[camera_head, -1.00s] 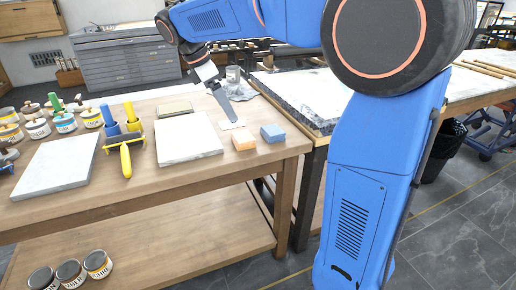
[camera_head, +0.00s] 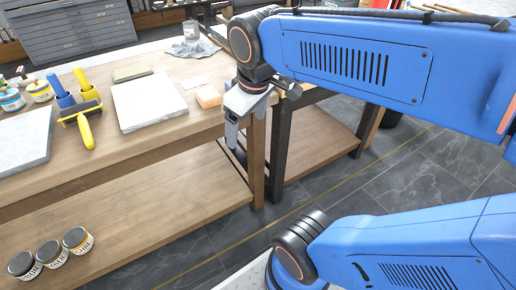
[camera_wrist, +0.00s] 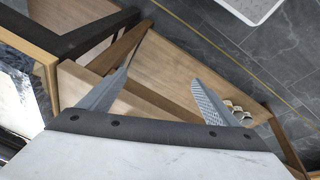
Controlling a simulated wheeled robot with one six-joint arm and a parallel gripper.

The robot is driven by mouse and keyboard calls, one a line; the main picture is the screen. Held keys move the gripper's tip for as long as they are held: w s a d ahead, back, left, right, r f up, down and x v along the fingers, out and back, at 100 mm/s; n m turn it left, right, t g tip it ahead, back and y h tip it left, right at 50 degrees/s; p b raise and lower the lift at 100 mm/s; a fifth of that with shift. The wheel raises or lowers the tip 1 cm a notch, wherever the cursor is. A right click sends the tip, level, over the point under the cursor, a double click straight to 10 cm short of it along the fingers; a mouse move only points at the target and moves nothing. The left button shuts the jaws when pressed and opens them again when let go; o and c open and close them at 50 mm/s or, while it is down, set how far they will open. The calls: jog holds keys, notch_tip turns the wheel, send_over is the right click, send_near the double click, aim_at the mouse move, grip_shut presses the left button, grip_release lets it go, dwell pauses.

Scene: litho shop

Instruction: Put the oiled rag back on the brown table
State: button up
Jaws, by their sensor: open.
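My gripper (camera_head: 236,138) hangs pointing down at the table's front right corner, well in front of the cloth. In the wrist view my gripper (camera_wrist: 163,82) has its two fingers wide apart with nothing between them. Wooden shelf and table edges show beyond the fingers. I cannot make out the cloth in the wrist view.
An orange sponge (camera_head: 207,97), a white slab (camera_head: 148,101) and a yellow-handled roller (camera_head: 84,125) are on the tabletop. Several tins stand at left, more on the lower shelf (camera_head: 150,185). Grey floor (camera_head: 340,200) is open at right.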

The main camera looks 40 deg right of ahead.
jog(key=s+f+m+t, duration=0.1)
jog(key=s+f+m, duration=0.2)
jog(key=s+f, duration=0.1)
jog(key=shift+s+f+m+y, duration=0.3)
jog(key=shift+s+f+m, duration=0.1)
jog(key=shift+s, duration=0.15)
dwell(0.9)
